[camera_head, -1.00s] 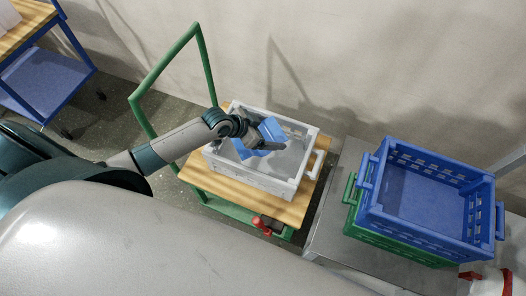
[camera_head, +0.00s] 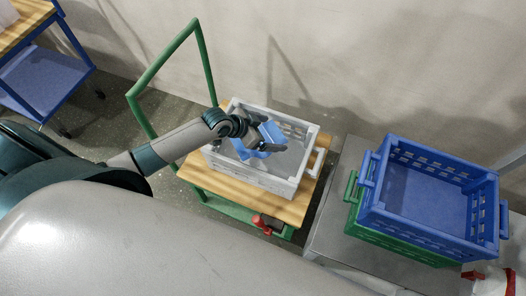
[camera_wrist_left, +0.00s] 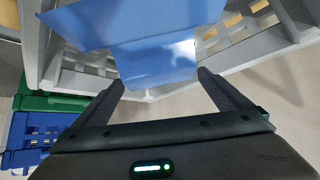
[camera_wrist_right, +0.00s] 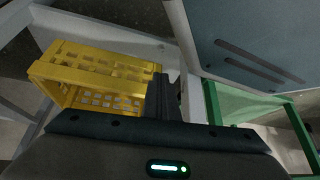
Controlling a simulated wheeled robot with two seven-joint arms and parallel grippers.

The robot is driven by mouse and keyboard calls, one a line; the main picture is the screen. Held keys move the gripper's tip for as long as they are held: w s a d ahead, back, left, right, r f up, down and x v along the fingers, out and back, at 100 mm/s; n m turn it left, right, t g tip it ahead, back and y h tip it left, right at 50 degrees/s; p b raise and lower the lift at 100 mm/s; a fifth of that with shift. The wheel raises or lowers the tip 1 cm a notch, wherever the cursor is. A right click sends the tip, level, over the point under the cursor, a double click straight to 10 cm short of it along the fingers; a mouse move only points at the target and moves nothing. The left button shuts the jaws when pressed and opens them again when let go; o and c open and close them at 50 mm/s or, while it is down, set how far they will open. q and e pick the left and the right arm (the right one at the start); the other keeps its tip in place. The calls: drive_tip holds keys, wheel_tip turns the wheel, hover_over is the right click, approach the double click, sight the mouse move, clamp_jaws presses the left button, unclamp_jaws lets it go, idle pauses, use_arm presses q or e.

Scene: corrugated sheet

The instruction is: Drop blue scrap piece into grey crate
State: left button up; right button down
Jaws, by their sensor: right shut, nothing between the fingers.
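The blue scrap piece (camera_head: 246,152) is a bent blue sheet inside the grey crate (camera_head: 249,181), partly covered by my left gripper in the head view. My left gripper (camera_head: 272,140) is over the crate with its fingers spread. In the left wrist view the blue piece (camera_wrist_left: 155,60) lies just beyond the parted fingertips. I cannot tell whether it rests on the crate floor. My right gripper (camera_wrist_right: 163,97) is shut and empty, seen only in the right wrist view.
The grey crate stands on a wooden-topped green cart (camera_head: 196,179). To its right, a blue crate (camera_head: 425,205) is stacked on a green crate (camera_head: 395,245) on a metal table (camera_head: 325,235). A yellow crate (camera_wrist_right: 95,70) is near my right gripper.

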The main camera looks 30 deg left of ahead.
drive_tip(key=shift+s+f, duration=0.15)
drive_tip(key=shift+s, duration=0.15)
use_arm(q)
drive_tip(key=shift+r, duration=0.1)
drive_tip(key=shift+s+a+r, duration=0.3)
drive_tip(key=shift+s+r, duration=0.05)
drive_tip(key=shift+s, duration=0.05)
drive_tip(key=b+v, duration=0.1)
drive_tip(key=v, duration=1.5)
use_arm(e)
drive_tip(key=shift+t, duration=0.5)
drive_tip(key=w, duration=0.1)
drive_tip(key=w+a+r, duration=0.1)
drive_tip(key=w, duration=0.1)
drive_tip(key=shift+w+a+r, duration=0.2)
drive_tip(key=shift+w+r, duration=0.05)
drive_tip(key=shift+s+f, duration=0.1)
drive_tip(key=shift+s, duration=0.05)
use_arm(q)
drive_tip(key=shift+s+a, duration=0.1)
drive_tip(key=shift+s, duration=0.05)
use_arm(e)
drive_tip(key=shift+s, duration=0.1)
